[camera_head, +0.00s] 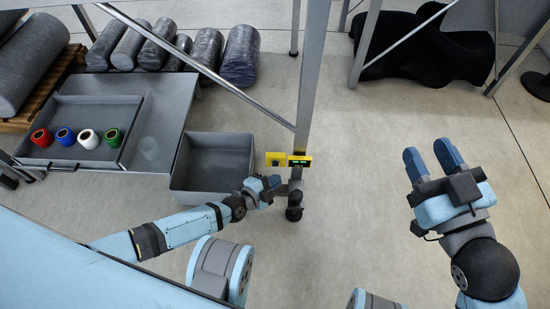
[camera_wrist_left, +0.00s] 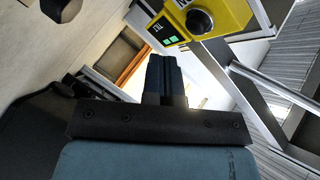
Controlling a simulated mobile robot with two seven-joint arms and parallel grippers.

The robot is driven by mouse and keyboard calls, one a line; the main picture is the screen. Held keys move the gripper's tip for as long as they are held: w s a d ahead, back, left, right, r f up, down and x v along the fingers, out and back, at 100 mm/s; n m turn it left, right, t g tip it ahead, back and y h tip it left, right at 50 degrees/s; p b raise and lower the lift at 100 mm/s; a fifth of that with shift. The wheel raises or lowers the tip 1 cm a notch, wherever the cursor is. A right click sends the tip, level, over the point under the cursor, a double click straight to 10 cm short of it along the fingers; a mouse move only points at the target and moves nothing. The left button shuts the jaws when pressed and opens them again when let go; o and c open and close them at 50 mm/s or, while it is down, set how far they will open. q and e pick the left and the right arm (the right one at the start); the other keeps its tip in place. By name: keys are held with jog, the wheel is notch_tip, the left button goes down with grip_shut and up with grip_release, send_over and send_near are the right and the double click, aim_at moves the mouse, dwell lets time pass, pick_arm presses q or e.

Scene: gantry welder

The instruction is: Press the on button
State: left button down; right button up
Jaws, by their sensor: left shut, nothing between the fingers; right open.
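A yellow control box (camera_head: 299,160) is fixed at the metal post in the head view, with a second yellow part beside it on the left. In the left wrist view the yellow box (camera_wrist_left: 228,14) shows at the top right. It has a round black knob (camera_wrist_left: 199,20) and small green squares (camera_wrist_left: 172,39) beside dark markings. I cannot tell which part is the on button. My left gripper (camera_head: 275,181) is shut and empty, just below the box in the head view. Its closed fingers (camera_wrist_left: 165,72) point toward the box's left side, apparently apart from it. My right gripper (camera_head: 432,156) is open and empty.
A grey bin (camera_head: 213,138) stands left of the metal post (camera_head: 311,75). A grey tray (camera_head: 97,102) holds red, blue, white and green items. Wrapped rolls (camera_head: 240,55) lie behind. A black draped heap (camera_head: 430,50) is at the back right. Open floor lies between the arms.

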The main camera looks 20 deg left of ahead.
aim_at(275, 164)
pick_arm(q)
jog(key=shift+w+a, duration=0.2)
jog(key=shift+w, duration=0.6)
jog(key=shift+r, duration=0.1)
dwell(0.7)
dwell(0.6)
jog(key=shift+w+a, duration=0.1)
jog(key=shift+w, duration=0.3)
